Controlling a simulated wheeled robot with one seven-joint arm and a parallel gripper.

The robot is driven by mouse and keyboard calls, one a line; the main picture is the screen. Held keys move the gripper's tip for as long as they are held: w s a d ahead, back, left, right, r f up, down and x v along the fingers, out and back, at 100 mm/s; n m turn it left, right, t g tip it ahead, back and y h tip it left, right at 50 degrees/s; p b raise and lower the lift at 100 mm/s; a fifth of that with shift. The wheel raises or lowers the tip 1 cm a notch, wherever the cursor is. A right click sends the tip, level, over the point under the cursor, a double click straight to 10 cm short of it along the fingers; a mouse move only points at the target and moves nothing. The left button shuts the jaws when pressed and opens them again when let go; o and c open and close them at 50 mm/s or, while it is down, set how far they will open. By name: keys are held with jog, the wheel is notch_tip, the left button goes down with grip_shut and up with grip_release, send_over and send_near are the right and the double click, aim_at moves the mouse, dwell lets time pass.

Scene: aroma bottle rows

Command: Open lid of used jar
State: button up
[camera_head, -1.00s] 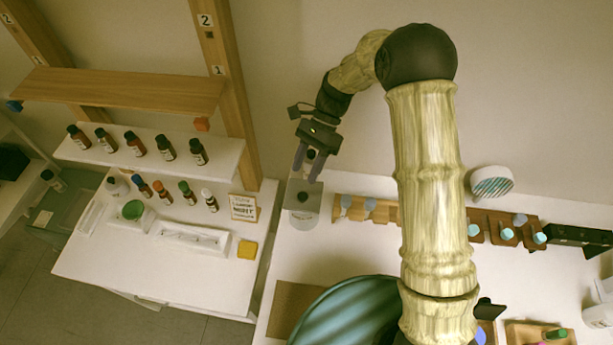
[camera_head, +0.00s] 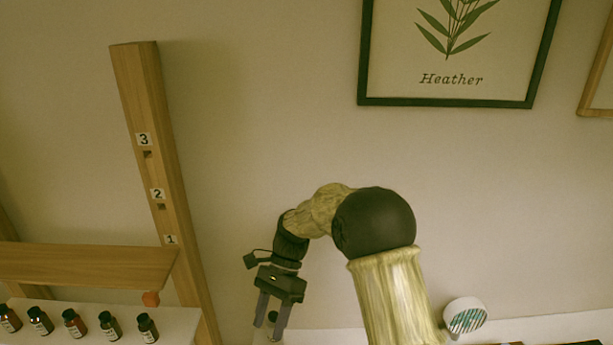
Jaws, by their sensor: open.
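My gripper (camera_head: 269,328) is open at the bottom of the head view, its two grey fingers pointing down. A small dark round knob (camera_head: 272,316) shows between or just behind the fingers; I cannot tell whether they touch it. What the knob belongs to is mostly cut off by the lower edge of the picture. I cannot make out the used jar or its lid for sure in this view.
Several dark bottles with labels (camera_head: 74,322) stand in a row on a white shelf at lower left. A wooden shelf (camera_head: 85,266) and a numbered wooden post (camera_head: 160,185) rise left of my gripper. A round striped device (camera_head: 466,317) stands at right. Framed pictures (camera_head: 452,45) hang above.

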jog(key=s+d+f+n+t+h+b, duration=0.1)
jog(key=s+d+n+t, duration=0.1)
jog(key=d, duration=0.6)
jog(key=s+d+f+n+t+h+b, duration=0.1)
jog(key=s+d+n+t, duration=0.2)
jog(key=d, duration=0.6)
jog(key=s+d+n+t+h+b, duration=0.1)
jog(key=s+d+n+t+b, duration=0.1)
jog(key=d+t, duration=0.3)
jog(key=s+d+n, duration=0.1)
jog(key=d, duration=0.2)
jog(key=shift+s+d+f+n, duration=0.2)
jog(key=shift+f+n, duration=0.2)
jog(key=w+a+r+m, duration=0.1)
jog(key=a+r, duration=0.1)
jog(key=a, duration=0.6)
jog(key=w+a+r+m+g, duration=0.1)
jog(key=w+a+r, duration=0.1)
jog(key=a, duration=0.7)
jog(key=w+a+r+m+g, duration=0.1)
jog(key=a+r, duration=0.3)
jog(key=a, duration=0.5)
jog(key=shift+w+a+m+p, duration=0.15)
jog(key=shift+w+m+p, duration=0.2)
jog(key=shift+w, duration=0.2)
